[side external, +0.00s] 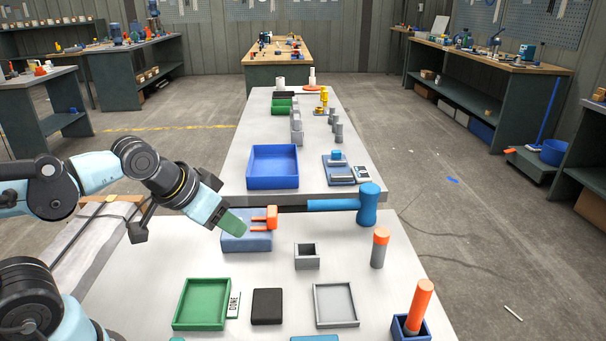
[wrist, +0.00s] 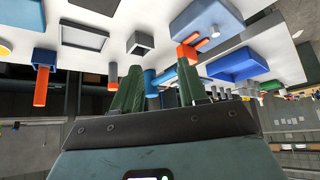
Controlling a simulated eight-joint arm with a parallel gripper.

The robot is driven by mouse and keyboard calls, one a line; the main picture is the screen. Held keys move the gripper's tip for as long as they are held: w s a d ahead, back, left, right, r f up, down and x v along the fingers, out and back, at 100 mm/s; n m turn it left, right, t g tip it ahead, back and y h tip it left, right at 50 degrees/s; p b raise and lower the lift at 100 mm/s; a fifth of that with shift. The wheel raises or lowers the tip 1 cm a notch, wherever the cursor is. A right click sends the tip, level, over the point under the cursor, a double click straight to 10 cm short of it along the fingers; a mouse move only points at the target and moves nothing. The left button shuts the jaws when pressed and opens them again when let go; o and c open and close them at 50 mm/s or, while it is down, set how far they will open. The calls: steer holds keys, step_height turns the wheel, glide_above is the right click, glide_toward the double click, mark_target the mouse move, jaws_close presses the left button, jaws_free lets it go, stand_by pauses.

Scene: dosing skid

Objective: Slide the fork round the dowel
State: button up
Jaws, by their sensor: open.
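An orange fork (side external: 266,218) with a block-like end and two prongs is at the blue block (side external: 248,240); its prongs point left in the side view. It also shows in the wrist view (wrist: 188,53), close to the right fingertip. My gripper (side external: 233,224) has green fingers and is just left of the fork, over the blue block. In the wrist view the fingers (wrist: 160,65) are apart with nothing held between them. An orange dowel (side external: 419,299) stands slightly tilted in a small blue holder (side external: 408,329) at the front right; it shows in the wrist view (wrist: 41,88).
A grey cylinder with an orange top (side external: 378,252) stands behind the dowel. A blue hammer-shaped piece (side external: 368,205) lies right of the fork. A small grey box (side external: 307,262), green tray (side external: 180,315), black block (side external: 267,307) and grey tray (side external: 336,322) occupy the front table.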

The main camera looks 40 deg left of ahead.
steer(key=o, duration=0.4)
steer(key=shift+w+r, duration=0.1)
steer(key=shift+c, duration=0.2)
steer(key=shift+o, duration=1.4)
steer(key=w+a+r+m+g, duration=0.2)
steer(key=w+r+m+g, duration=0.1)
steer(key=w, duration=0.4)
steer(key=shift+r+m, duration=0.55)
steer(key=shift+m, duration=0.05)
steer(key=m+g, duration=0.4)
steer(key=m, duration=0.1)
glide_toward(272, 210)
step_height(272, 210, down, 10)
steer(key=shift+f, duration=0.15)
